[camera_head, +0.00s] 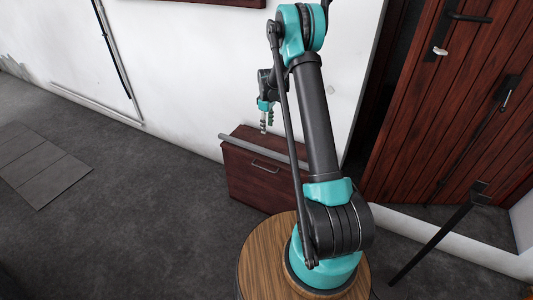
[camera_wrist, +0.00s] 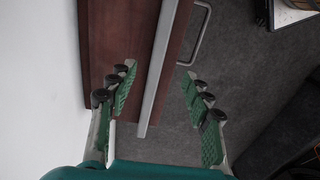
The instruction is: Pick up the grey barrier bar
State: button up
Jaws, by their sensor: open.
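The grey barrier bar (camera_head: 243,144) lies across the top of a dark red cabinet (camera_head: 256,181) by the white wall, its left end jutting past the cabinet's edge. In the wrist view the bar (camera_wrist: 160,65) runs lengthwise through the gap between the fingers, its near end jutting past the cabinet top. My gripper (camera_head: 267,128) points down above the bar and cabinet. Its green-padded fingers are open, one on each side of the bar in the wrist view (camera_wrist: 158,78). Nothing is held, and no contact with the bar is visible.
The cabinet has a metal handle (camera_wrist: 201,35) on its front. The white wall (camera_head: 185,60) stands close behind it. A red wooden door (camera_head: 450,110) is at the right. A round wooden table (camera_head: 256,262) is in the foreground. The dark floor at left is mostly clear.

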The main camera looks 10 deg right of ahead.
aim_at(267, 150)
notch_tip(267, 150, down, 16)
jog(key=shift+a+r, duration=0.1)
dwell(0.5)
jog(key=shift+c, duration=0.2)
grip_shut()
